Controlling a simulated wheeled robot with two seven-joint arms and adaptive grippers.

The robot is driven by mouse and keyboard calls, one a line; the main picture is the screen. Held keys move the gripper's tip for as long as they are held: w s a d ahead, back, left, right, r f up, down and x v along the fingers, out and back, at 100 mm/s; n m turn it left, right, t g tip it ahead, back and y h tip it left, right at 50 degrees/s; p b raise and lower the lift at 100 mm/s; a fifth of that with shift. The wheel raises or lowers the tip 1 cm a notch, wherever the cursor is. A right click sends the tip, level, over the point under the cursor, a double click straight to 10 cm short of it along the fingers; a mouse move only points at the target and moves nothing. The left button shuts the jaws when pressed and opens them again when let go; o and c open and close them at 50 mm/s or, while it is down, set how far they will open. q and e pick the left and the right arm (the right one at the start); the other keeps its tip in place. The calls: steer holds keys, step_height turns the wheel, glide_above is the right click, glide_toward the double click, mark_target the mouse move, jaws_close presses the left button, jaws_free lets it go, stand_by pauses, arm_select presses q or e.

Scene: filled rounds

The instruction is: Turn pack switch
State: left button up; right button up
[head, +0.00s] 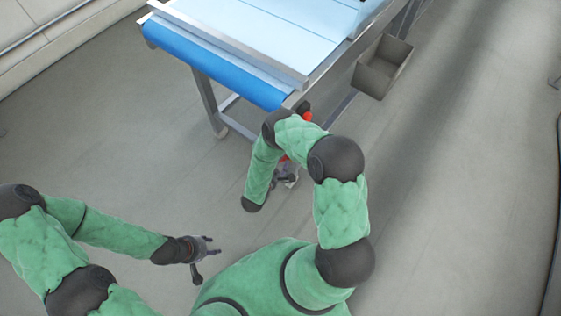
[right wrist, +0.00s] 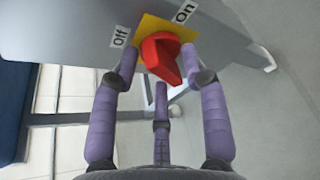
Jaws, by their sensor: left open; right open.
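A red switch knob (right wrist: 163,56) sits on a yellow plate (right wrist: 152,24) on a grey panel in the right wrist view. An "Off" label (right wrist: 119,37) is at the plate's left and an "On" label (right wrist: 185,12) at its upper right. The knob's grip points to the lower right in that view. My right gripper (right wrist: 160,66) is open, its fingers spread around the knob; I cannot tell whether they touch it. In the head view my right arm hides most of the switch area. My left gripper (head: 209,259) is open and empty above the floor.
A conveyor table with a blue belt end (head: 215,64) and metal rails stands at the top of the head view. A grey open bin (head: 383,67) is at its right side. The floor (head: 450,200) to the right is clear.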

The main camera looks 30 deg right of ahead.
steer(key=shift+d, duration=0.1)
jaws_close()
stand_by(0.4)
steer(key=shift+s+f+m+t, duration=0.15)
steer(key=shift+m+t, duration=0.55)
steer(key=shift+m, duration=0.4)
steer(key=shift+d+m+t, duration=0.1)
steer(key=shift+m+t, duration=0.4)
steer(key=shift+m, duration=0.4)
